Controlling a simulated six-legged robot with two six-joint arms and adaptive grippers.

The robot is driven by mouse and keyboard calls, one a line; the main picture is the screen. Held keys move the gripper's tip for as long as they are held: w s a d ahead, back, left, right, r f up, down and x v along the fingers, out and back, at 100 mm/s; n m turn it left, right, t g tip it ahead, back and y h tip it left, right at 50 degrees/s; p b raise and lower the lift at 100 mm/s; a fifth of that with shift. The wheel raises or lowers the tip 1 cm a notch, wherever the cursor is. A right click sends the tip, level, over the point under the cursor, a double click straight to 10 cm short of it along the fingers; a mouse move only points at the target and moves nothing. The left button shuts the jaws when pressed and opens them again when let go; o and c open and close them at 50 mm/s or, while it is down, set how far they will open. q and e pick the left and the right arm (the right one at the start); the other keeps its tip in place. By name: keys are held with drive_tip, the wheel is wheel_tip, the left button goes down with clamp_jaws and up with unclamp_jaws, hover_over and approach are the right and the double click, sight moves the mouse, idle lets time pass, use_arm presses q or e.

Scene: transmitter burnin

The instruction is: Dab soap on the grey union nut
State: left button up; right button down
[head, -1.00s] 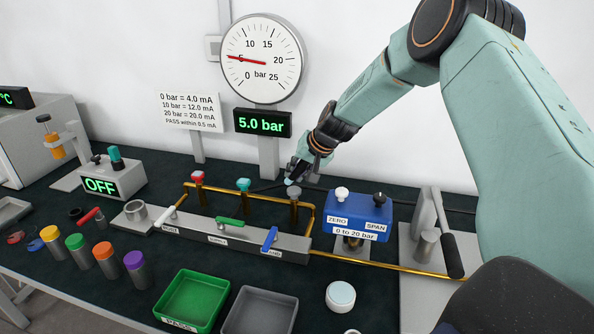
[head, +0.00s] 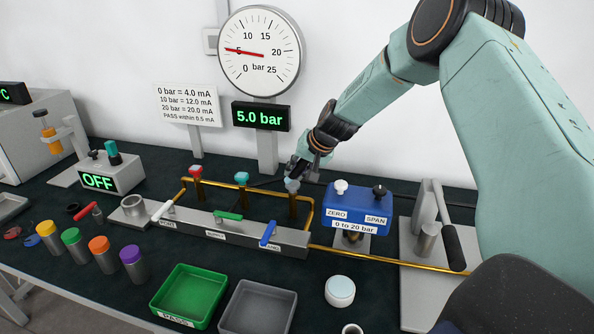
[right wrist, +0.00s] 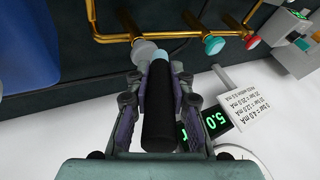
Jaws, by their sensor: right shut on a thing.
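My right gripper (head: 299,168) is shut on a dabber with a black handle (right wrist: 158,112) and a pale blue tip (right wrist: 160,58). The tip is right at the grey union nut (right wrist: 143,51) in the right wrist view, overlapping its edge; I cannot tell for certain whether they touch. In the head view the grey nut (head: 293,186) is on the brass pipe, just below the gripper, partly covered by the dabber's tip. The red nut (head: 196,170) and teal nut (head: 242,178) are to its left. My left gripper is not in view.
A blue transmitter (head: 357,209) stands close to the right of the grey nut. The valve manifold (head: 200,229) with its levers is in front. The gauge display (head: 261,116) and its post are behind. A green tray (head: 187,294) and grey tray (head: 258,308) lie nearer.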

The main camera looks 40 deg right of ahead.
drive_tip(key=shift+a+f, duration=0.15)
drive_tip(key=shift+f, duration=0.15)
drive_tip(key=shift+d+f+b, duration=0.2)
drive_tip(key=shift+f+b, duration=0.05)
drive_tip(key=shift+b, duration=0.2)
drive_tip(key=shift+a+f, duration=0.15)
drive_tip(key=shift+d, duration=2.05)
drive_tip(key=shift+s+a, duration=0.1)
drive_tip(key=shift+a, duration=1.95)
